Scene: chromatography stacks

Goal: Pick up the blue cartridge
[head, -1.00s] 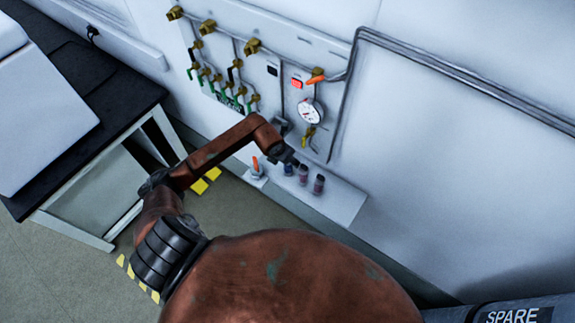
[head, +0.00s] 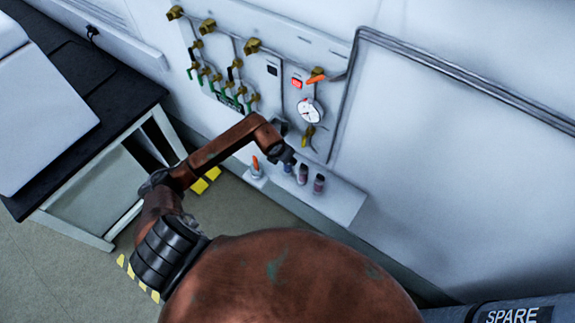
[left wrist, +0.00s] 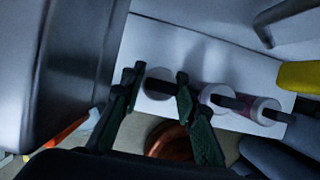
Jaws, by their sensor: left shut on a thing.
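The blue cartridge (head: 288,168) is at the left end of a short row on a white ledge (head: 343,205), mostly hidden under my left gripper (head: 287,160) in the head view. My right gripper is not in view.
Two reddish-purple cartridges (head: 303,175) (head: 319,184) stand just to the right. An orange-tipped fitting (head: 255,168) is to the left. A gauge (head: 310,111) and valves (head: 252,47) are on the wall above. The ledge's right end is bare.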

